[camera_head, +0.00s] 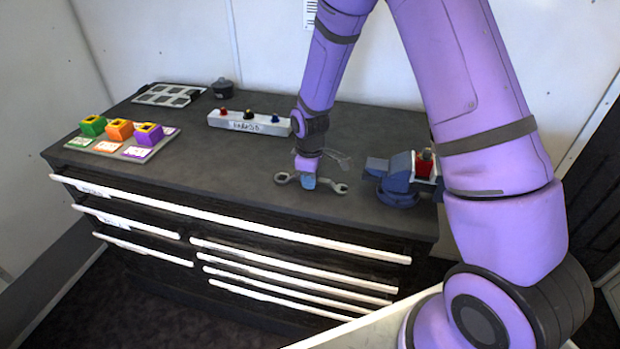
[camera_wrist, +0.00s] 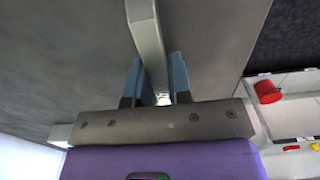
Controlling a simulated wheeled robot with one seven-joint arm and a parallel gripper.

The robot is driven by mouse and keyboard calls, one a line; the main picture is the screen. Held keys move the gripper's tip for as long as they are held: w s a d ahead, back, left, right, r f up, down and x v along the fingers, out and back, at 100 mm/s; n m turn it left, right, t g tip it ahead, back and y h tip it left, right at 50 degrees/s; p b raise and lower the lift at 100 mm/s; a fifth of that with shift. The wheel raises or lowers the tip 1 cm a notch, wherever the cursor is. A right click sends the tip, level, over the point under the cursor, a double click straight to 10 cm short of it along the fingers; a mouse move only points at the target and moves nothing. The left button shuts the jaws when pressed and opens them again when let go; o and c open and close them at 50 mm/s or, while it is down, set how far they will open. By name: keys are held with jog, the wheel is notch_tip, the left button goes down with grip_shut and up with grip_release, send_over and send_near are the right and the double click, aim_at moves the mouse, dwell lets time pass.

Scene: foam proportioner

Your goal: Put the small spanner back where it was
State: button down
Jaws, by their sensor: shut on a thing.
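The small spanner (camera_head: 340,188) is grey, with an open jaw at the right end and another head at the left. My gripper (camera_head: 308,183) is shut on the middle of it, near the front edge of the dark bench top (camera_head: 235,165). I cannot tell whether the spanner touches the bench. In the wrist view, the spanner (camera_wrist: 147,40) is a grey bar between the two blue fingers of my gripper (camera_wrist: 156,82). A faint grey spanner-like shape (camera_head: 336,158) lies on the bench just behind my gripper.
A blue vise (camera_head: 396,180) with a red part stands to the right. A white strip with coloured knobs (camera_head: 250,123) is behind left. A tray with green, orange and purple blocks (camera_head: 122,145) and a slotted grey panel (camera_head: 168,95) are farther left.

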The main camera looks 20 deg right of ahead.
jog(key=shift+f, duration=0.1)
jog(key=c, duration=1.1)
grip_release()
jog(key=shift+o, duration=0.2)
jog(key=s+d+r+m+t, duration=0.1)
jog(key=s+r, duration=0.2)
jog(key=r, duration=0.8)
jog(key=s+d+r+m, duration=0.1)
jog(key=s+r+m, duration=0.1)
jog(key=r, duration=0.9)
jog(key=s+d+r+m+t, duration=0.1)
jog(key=s+r, duration=0.3)
jog(key=s, duration=0.4)
jog(key=s+d+r+m+t, duration=0.1)
jog(key=s+r+m, duration=0.3)
jog(key=s, duration=0.4)
jog(key=s+d+r+m+t, duration=0.2)
jog(key=s+d+r, duration=0.1)
jog(key=s+r, duration=0.3)
jog(key=shift+s+m, duration=0.4)
jog(key=shift+s, duration=0.8)
